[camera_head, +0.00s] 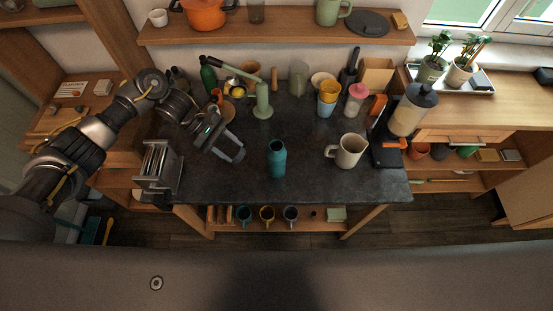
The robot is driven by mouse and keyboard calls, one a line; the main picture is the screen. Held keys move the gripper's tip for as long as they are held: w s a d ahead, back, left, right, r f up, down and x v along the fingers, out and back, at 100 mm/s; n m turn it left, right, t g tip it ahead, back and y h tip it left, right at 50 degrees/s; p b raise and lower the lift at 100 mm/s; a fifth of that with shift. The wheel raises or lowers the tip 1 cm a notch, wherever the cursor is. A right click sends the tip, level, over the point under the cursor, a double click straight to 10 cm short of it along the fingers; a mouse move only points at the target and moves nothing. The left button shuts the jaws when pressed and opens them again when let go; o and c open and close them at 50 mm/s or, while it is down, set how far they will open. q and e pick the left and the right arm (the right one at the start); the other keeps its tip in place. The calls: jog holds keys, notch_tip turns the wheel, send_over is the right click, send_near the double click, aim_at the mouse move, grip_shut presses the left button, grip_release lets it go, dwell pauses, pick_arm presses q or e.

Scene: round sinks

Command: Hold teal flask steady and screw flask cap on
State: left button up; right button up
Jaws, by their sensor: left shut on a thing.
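The teal flask (277,160) stands upright on the dark counter, near the middle of its front half. My left gripper (239,156) comes in from the left and is a short way left of the flask, apart from it. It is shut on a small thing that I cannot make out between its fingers. I cannot pick out the flask cap anywhere on the counter. My right gripper is not in view.
A cream pitcher (350,151) stands right of the flask, with a coffee machine (388,152) beyond it. A metal toaster rack (158,165) stands at the left. Bottles, cups and a pale green lever press (262,100) line the back. Counter around the flask is clear.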

aim_at(274, 166)
pick_arm(q)
jog(key=d+f+n+t+h, duration=0.1)
jog(key=f+n, duration=0.1)
jog(key=f, duration=0.1)
jog(key=d+f+n+t+h, duration=0.1)
jog(key=d+f+n, duration=0.1)
jog(key=n, duration=0.1)
jog(key=d+f+n+t+h, duration=0.1)
jog(key=f+n+h, duration=0.1)
jog(key=f+n, duration=0.1)
jog(key=shift+w+d+f, duration=0.3)
jog(key=shift+w+f, duration=0.05)
jog(key=b+x, duration=0.2)
jog(key=x, duration=0.7)
jog(key=shift+w+d, duration=0.1)
jog(key=shift+d, duration=0.05)
jog(key=o, duration=0.5)
jog(key=shift+c, duration=1)
jog(key=o, duration=0.9)
jog(key=shift+o, duration=0.2)
